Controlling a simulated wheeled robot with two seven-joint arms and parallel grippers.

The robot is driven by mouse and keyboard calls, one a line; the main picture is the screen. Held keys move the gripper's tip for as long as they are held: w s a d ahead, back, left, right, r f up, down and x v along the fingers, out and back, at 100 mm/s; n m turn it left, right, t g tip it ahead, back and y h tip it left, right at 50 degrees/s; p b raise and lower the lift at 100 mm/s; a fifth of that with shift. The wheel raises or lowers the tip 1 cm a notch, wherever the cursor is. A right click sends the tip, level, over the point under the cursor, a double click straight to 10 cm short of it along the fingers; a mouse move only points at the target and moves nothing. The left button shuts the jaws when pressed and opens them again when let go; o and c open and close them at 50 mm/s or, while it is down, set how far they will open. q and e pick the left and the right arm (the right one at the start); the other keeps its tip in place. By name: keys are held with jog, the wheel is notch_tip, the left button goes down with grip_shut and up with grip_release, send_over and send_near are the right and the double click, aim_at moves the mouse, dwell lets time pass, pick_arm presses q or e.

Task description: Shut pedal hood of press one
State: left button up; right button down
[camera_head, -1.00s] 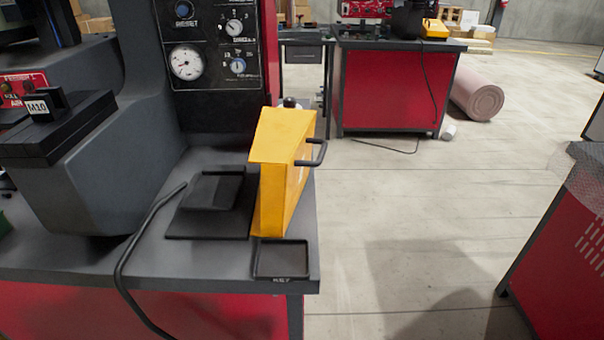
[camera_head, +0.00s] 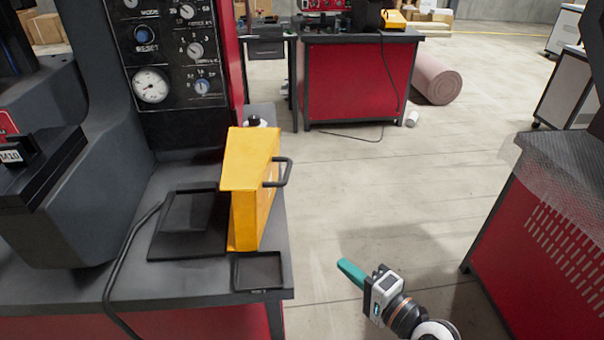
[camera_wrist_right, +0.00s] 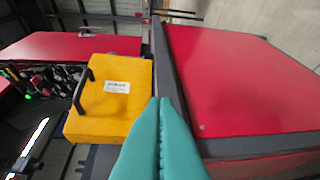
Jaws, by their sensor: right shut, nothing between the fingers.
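The yellow pedal hood (camera_head: 250,185) of the press stands upright at the right edge of the press table, tipped open beside the black pedal (camera_head: 187,218). Its black handle (camera_head: 284,172) sticks out on the right. My right gripper (camera_head: 345,266) is right of the hood and apart from it, over the floor in the head view, its teal fingers shut and empty. In the right wrist view the shut fingers (camera_wrist_right: 160,108) point towards the hood (camera_wrist_right: 112,98), whose handle (camera_wrist_right: 82,90) and white label show. The fingers overlap its lower right edge there. My left gripper is not in view.
A small black tray (camera_head: 259,271) sits at the table's front right corner. A dark cable runs from the pedal over the front edge. A red cabinet with a mesh top (camera_head: 565,165) stands at the right. Open floor lies between it and the press table.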

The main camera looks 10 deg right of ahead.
aim_at(260, 187)
notch_tip(260, 187, up, 10)
jog(key=m+t+y+p, duration=0.1)
jog(key=m+t, duration=0.1)
jog(key=m, duration=0.1)
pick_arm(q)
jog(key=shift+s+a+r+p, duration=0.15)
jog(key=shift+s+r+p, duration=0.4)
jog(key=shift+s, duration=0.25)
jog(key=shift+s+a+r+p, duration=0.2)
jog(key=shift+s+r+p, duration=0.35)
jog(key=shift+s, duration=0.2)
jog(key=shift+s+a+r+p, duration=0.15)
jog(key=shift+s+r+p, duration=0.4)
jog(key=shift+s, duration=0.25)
pick_arm(e)
jog(key=s+a+r+x, duration=0.1)
jog(key=x, duration=1.1)
jog(key=shift+a+r+m+t, duration=0.3)
jog(key=shift+a+r, duration=0.1)
jog(key=shift+a, duration=0.15)
jog(key=shift+w+r, duration=0.1)
jog(key=shift+w, duration=0.05)
